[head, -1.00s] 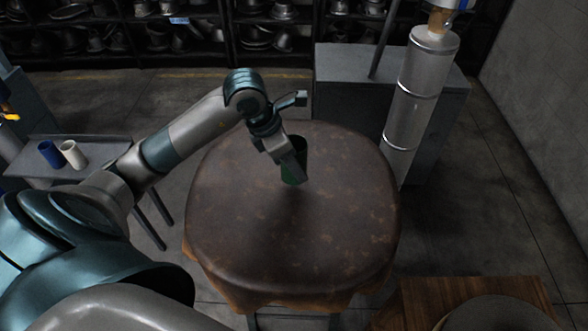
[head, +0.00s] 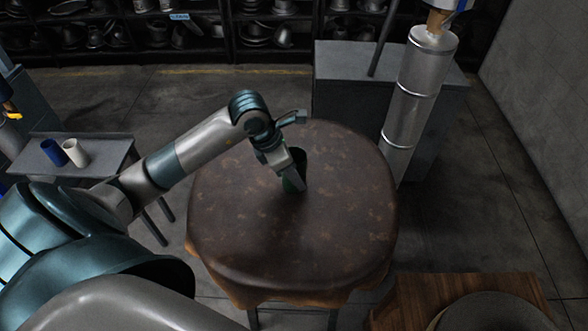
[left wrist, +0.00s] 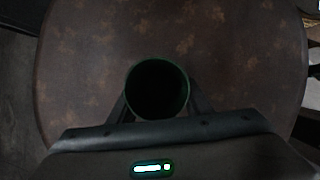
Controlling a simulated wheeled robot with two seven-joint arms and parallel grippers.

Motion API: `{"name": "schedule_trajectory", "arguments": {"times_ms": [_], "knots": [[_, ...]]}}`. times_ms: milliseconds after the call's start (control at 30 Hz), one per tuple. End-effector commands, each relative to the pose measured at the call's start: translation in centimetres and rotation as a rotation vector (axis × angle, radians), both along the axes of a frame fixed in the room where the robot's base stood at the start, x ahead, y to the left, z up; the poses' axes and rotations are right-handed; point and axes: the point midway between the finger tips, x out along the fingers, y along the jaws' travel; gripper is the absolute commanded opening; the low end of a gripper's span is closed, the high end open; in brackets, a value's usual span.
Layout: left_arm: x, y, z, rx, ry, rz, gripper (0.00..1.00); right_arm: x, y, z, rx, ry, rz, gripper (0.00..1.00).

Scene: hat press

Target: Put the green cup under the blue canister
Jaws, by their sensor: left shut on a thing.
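The green cup (head: 299,181) is upright over the middle of the round brown table, partly hidden behind the gripper in the head view. My left gripper (head: 291,171) is shut on it. In the left wrist view the cup's dark open mouth (left wrist: 157,88) faces the camera, with a finger on either side. I cannot tell if its base touches the table. A blue and white thing (head: 460,4) above the silver column is cut off by the top edge; I cannot tell whether it is the blue canister. My right gripper is out of view.
The round table (head: 330,245) is otherwise bare. A side table (head: 112,152) at left holds a blue cup (head: 54,152) and a white cup (head: 75,153). A silver column (head: 416,90) and grey cabinet (head: 335,75) stand behind at right. A wooden table (head: 400,300) is front right.

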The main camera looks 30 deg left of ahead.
Motion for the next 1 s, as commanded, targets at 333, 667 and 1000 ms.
{"name": "schedule_trajectory", "arguments": {"times_ms": [333,667,1000], "knots": [[0.0,0.0,-0.2,0.001,-0.001,0.0,0.52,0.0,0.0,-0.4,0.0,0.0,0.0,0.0],[0.0,0.0,-0.2,0.0,0.0,0.0,0.63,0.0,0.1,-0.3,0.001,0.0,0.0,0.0],[-0.3,0.4,1.4,0.002,-0.004,0.001,0.63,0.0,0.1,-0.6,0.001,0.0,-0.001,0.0]]}}
